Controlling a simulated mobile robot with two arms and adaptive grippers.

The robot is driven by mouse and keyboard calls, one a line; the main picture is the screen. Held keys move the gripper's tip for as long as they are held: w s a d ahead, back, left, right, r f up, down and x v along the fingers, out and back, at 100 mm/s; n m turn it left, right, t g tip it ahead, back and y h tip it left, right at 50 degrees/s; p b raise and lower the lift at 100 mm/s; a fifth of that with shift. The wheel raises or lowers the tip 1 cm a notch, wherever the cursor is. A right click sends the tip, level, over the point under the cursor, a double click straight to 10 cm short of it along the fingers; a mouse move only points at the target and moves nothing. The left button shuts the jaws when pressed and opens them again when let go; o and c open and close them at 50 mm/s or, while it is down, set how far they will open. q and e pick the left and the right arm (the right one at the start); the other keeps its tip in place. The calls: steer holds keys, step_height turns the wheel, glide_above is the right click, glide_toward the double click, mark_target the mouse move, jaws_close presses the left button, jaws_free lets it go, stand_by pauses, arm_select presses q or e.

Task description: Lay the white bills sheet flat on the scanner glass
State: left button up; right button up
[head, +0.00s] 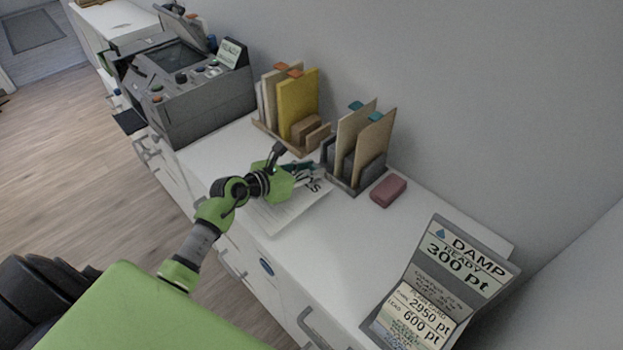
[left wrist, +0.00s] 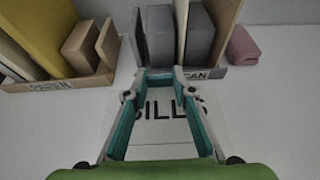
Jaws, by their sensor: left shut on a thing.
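The white bills sheet (head: 285,213) lies on the white desk top, or just above it, with its large black lettering partly hidden by my left gripper (head: 310,168). In the left wrist view the sheet (left wrist: 160,133) shows "BILLS" between the teal fingers. My left gripper (left wrist: 161,78) is shut on the sheet near its far edge, in front of the grey organizer. The grey scanner (head: 195,100) stands at the far left end of the desk with its lid raised and its dark glass (head: 175,58) exposed. My right gripper is not in view.
A wooden organizer (head: 265,128) with yellow and tan folders stands by the wall. A grey organizer (head: 343,184) with tan folders stands right of it, close to my gripper. A reddish block (head: 388,191) and a grey sign (head: 450,280) are farther right. Desk between scanner and sheet is clear.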

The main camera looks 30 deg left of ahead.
arm_select(q)
steer(key=shift+w+a+f, duration=0.1)
steer(key=shift+w+f, duration=0.35)
steer(key=shift+f, duration=1.6)
steer(key=shift+f+b, duration=0.15)
steer(key=shift+b, duration=0.25)
steer(key=o, duration=1)
